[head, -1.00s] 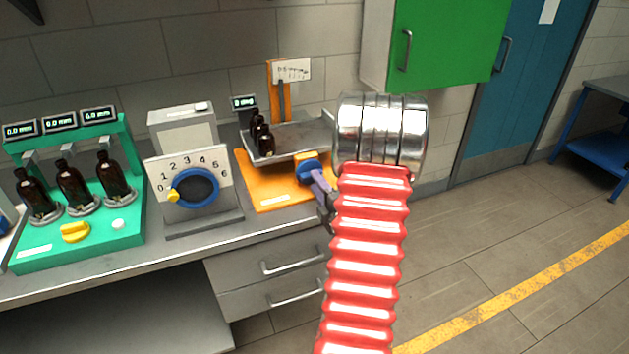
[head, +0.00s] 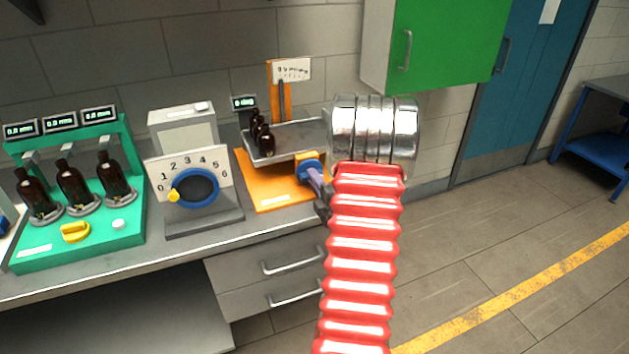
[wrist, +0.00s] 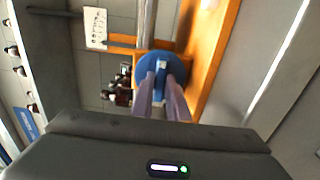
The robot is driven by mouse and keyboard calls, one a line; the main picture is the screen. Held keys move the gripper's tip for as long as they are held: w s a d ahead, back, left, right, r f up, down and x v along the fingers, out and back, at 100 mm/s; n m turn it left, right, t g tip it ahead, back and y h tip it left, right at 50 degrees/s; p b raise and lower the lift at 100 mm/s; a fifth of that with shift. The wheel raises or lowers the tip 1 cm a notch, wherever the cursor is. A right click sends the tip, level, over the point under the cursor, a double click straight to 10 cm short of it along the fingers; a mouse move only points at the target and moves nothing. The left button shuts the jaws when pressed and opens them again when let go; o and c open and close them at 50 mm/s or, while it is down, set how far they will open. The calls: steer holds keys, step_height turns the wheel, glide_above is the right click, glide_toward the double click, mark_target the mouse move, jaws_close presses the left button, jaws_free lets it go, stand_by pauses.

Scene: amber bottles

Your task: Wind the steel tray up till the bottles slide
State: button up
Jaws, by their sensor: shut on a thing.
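The steel tray (head: 300,135) sits tilted on an orange stand (head: 262,190), its left end lower in the head view. Several small dark amber bottles (head: 262,135) stand close together near its left end; they also show in the wrist view (wrist: 122,97). A blue round knob (head: 306,167) is on the front of the stand. My gripper (head: 318,185) is shut on the blue knob, which also shows in the wrist view (wrist: 160,75) with both purple fingers against its raised grip. My red arm hides the tray's right end.
A white dial box (head: 188,185) with a blue dial and yellow pointer stands left of the stand. A green rig (head: 80,250) with three larger amber bottles and displays is further left. A green cabinet (head: 450,40) hangs at upper right.

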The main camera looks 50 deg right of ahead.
steer(key=shift+f+m, duration=0.15)
steer(key=shift+m, duration=0.15)
jaws_close()
steer(key=m, duration=0.4)
steer(key=shift+a, duration=0.1)
steer(key=m, duration=0.4)
steer(key=shift+f+m, duration=0.1)
steer(key=shift+m, duration=0.3)
steer(key=m, duration=0.4)
steer(key=shift+m, duration=0.3)
steer(key=m, duration=0.4)
steer(key=shift+f+m, duration=0.1)
steer(key=shift+m, duration=0.3)
steer(key=shift+o, duration=1.7)
jaws_free()
steer(key=o, duration=0.4)
steer(key=shift+r, duration=0.25)
steer(key=shift+o, duration=0.2)
